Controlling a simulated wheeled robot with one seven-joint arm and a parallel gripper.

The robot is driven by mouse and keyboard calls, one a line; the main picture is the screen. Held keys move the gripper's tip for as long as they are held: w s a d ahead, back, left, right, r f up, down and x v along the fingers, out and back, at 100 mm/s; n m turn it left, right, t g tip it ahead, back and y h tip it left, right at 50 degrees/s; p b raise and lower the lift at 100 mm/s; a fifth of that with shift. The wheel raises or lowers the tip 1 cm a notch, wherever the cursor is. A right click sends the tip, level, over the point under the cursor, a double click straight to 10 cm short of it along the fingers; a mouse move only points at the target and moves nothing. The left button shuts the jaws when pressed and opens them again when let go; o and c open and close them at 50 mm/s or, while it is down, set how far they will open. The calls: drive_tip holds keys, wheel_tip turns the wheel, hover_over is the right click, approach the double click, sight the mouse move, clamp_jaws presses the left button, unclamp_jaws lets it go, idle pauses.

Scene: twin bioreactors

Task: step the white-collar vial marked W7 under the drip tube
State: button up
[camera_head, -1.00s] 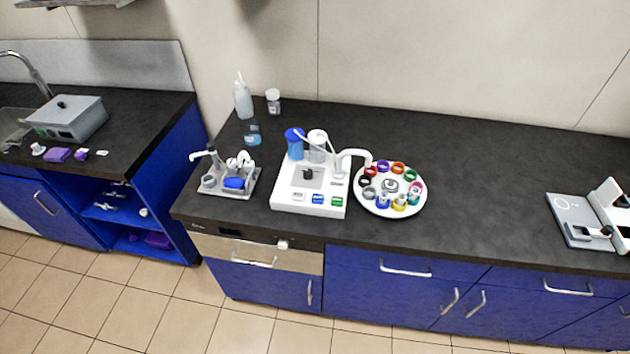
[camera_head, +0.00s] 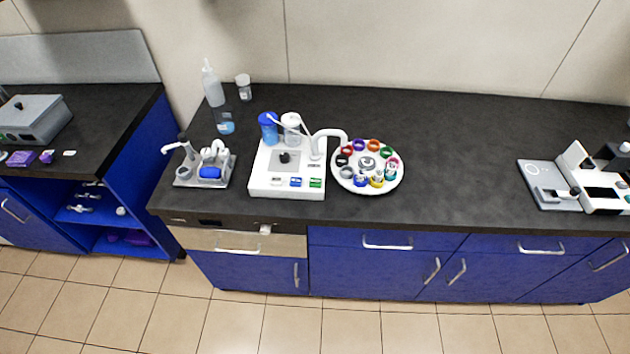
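A round white carousel (camera_head: 394,185) stands on the dark bench, carrying a ring of vials with differently coloured collars. The collars include red, purple, orange, green, blue and yellow ones. The marking W7 is too small to read, and I cannot tell which vial has the white collar. A white drip tube (camera_head: 330,133) arches from the bioreactor unit (camera_head: 262,186) toward the carousel's upper left edge. The unit bears a blue vessel (camera_head: 269,129) and a white vessel (camera_head: 291,128), with white, blue and green buttons at its front. My gripper is not in view.
A small grey tray with a pump-like device (camera_head: 204,170) stands left of the unit. A squeeze bottle (camera_head: 212,84), a jar (camera_head: 243,86) and a beaker (camera_head: 225,123) stand behind. A grey-white instrument (camera_head: 552,184) is at the right. The bench (camera_head: 460,150) between carousel and instrument is clear.

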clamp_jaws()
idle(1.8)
